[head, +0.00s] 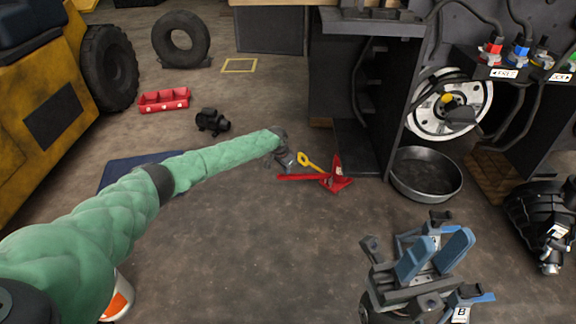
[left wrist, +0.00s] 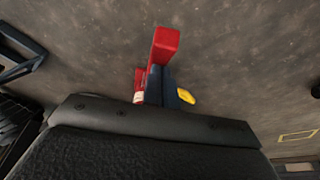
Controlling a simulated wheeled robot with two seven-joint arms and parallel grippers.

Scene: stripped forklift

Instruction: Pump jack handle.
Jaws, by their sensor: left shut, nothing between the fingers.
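The red jack (head: 338,181) lies low on the floor in the middle of the head view, with a long red bar (head: 298,178) pointing left. A yellow piece with a ring end (head: 309,162) rises at its back. My left gripper (head: 289,161) is shut and empty, close to the yellow piece and above the red bar; contact cannot be told. In the left wrist view the dark fingers (left wrist: 155,88) are together, with a red bar end (left wrist: 163,46) past their tips and the yellow piece (left wrist: 186,95) beside them. My right gripper (head: 435,254) is open and empty at lower right.
A round metal pan (head: 426,175) and a dark shelf frame (head: 365,100) stand right of the jack. A red tray (head: 164,100), a black part (head: 212,122) and a tyre (head: 181,40) are farther back left. The floor in front of the jack is clear.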

